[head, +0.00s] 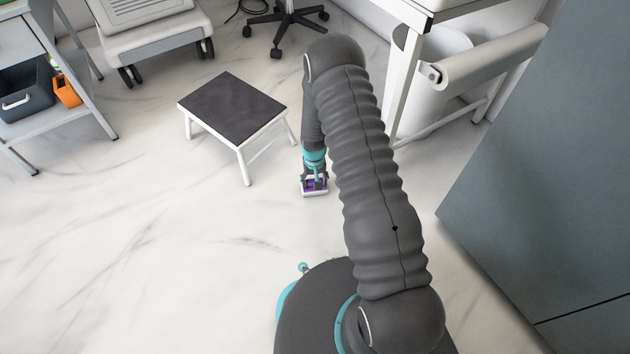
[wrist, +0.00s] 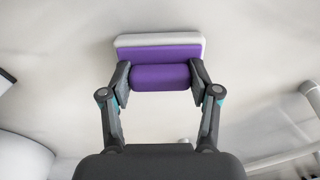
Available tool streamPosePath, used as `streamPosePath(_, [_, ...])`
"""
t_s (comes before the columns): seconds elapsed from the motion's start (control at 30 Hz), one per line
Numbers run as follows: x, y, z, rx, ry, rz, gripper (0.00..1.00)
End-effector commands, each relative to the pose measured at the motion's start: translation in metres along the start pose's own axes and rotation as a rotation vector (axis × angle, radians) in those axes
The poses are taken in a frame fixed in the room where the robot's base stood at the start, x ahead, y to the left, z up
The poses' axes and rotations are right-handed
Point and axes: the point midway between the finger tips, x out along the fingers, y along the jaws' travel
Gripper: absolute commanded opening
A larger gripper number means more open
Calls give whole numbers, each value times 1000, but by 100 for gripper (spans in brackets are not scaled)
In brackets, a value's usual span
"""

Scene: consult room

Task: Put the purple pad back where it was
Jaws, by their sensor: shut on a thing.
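The purple pad (wrist: 160,77) is between the two fingers of my gripper (wrist: 154,78), which is shut on it. A pale grey or white strip (wrist: 128,41) shows along the far edge of the purple part in the wrist view. In the head view the purple pad (head: 309,185) is small, at the end of my gripper (head: 314,181), to the right of the step stool. My gripper partly covers it there. I cannot tell how far it is above the floor.
A step stool (head: 233,108) with a dark top stands left of my gripper. A white table with a paper roll (head: 490,57) is at the upper right, and a grey cabinet (head: 560,190) at the right. A shelf trolley (head: 60,70) is at the upper left. The floor at left is clear.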

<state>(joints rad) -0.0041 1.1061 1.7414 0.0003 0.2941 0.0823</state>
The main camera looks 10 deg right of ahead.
Motion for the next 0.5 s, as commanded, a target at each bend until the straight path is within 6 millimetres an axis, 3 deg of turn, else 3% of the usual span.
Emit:
streamPosePath(0.07, [4, 0, 0, 0, 0, 0, 29])
streamPosePath(0.1, [2, 0, 0, 0, 0, 0, 72])
streamPosePath(0.17, [2, 0, 0, 0, 0, 0, 86])
streamPosePath(0.5, [1, 0, 0, 0, 0, 0, 87])
